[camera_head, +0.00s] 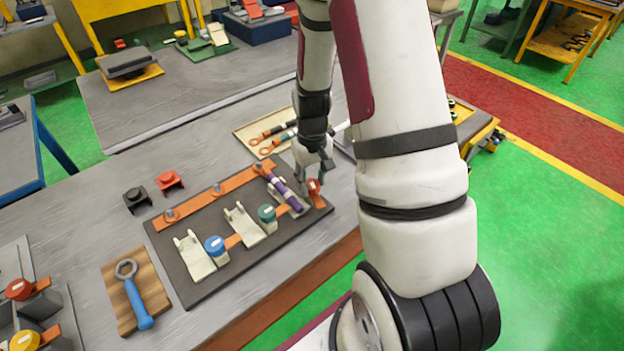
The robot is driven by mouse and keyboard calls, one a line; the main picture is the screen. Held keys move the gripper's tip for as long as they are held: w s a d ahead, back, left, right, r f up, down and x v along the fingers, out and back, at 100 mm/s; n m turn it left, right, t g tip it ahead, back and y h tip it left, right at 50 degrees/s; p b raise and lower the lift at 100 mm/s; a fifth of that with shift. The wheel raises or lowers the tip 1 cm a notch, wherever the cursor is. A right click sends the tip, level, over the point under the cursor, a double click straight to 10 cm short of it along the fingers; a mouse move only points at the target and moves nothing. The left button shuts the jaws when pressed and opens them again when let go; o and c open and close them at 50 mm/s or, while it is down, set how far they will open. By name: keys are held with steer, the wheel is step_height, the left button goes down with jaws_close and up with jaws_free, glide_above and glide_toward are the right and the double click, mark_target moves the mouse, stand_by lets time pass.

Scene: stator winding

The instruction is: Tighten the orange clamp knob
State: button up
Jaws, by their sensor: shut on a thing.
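A dark fixture board (215,262) lies on the grey workbench with several pale clamp blocks. At its right end stands a red-orange knob (314,187), the one that fits the orange clamp knob. My gripper (317,177) points down at this knob and is shut on it; the fingers hide part of its top. A green knob (267,213) and a blue knob (215,246) stand further left on the board. A purple rod (284,192) lies across the right clamp block, close to my gripper. An orange bar (220,191) runs along the board's back edge.
A blue-handled ring wrench (137,303) lies on a wooden board (112,283) at the front left. A black part (136,199) and a red part (168,180) stand behind the fixture. A tray (244,132) of orange-ended leads lies behind my gripper.

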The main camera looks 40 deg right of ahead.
steer(key=m, duration=0.7)
steer(key=shift+w+r+b, duration=0.15)
steer(key=shift+w+b, duration=0.15)
steer(key=shift+b, duration=0.05)
steer(key=m, duration=0.4)
steer(key=shift+m, duration=1.7)
steer(key=shift+d, duration=0.1)
steer(key=o, duration=1.2)
steer(key=shift+s, duration=0.15)
